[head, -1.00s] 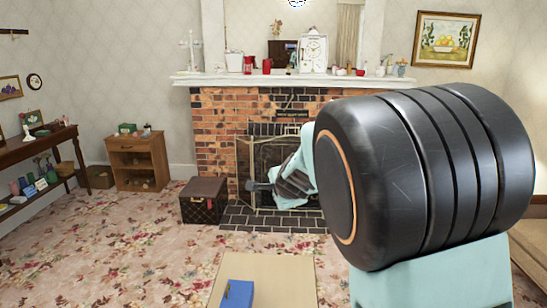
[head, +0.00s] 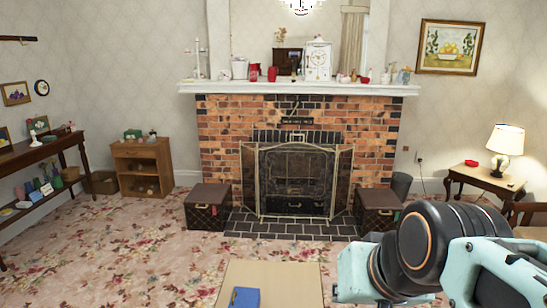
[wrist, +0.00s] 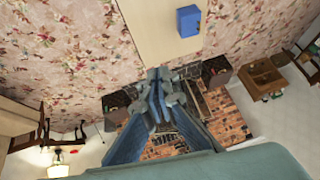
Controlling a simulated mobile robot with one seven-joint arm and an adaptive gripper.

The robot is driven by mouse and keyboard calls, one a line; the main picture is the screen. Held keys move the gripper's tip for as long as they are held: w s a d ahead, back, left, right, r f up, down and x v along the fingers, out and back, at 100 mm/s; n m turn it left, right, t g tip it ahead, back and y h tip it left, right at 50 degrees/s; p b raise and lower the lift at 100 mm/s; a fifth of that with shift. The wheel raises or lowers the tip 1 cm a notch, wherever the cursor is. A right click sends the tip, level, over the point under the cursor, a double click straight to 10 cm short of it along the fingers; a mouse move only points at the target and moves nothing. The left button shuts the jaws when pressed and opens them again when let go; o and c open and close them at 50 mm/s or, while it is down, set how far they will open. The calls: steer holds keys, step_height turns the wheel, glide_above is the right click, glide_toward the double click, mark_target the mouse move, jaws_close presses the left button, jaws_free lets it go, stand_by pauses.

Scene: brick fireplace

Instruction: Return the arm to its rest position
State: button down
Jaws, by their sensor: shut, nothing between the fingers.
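My arm is folded low at the bottom right of the head view, and its gripper end is not seen there. In the wrist view my gripper (wrist: 155,88) shows at the middle, its fingers together and empty. The room behind it appears upside down in that view. Nothing touches the fingers. A blue box (head: 244,297) lies on a pale tabletop (head: 285,275) at the bottom of the head view. The blue box also shows in the wrist view (wrist: 188,21), apart from my gripper.
A brick fireplace (head: 222,140) with a screen stands ahead, a patterned trunk (head: 208,207) on its left and another trunk (head: 378,207) on its right. A side table (head: 480,178) with a lamp is at the right. Flowered carpet (head: 120,250) lies open at the left.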

steer(key=s+d+f+g+h, duration=0.1)
steer(key=s+d+f, duration=0.1)
steer(key=s+f, duration=0.15)
step_height(320, 180, up, 14)
steer(key=s+p, duration=0.1)
steer(key=p, duration=1.2)
steer(key=shift+n, duration=0.4)
steer(key=shift+a, duration=0.1)
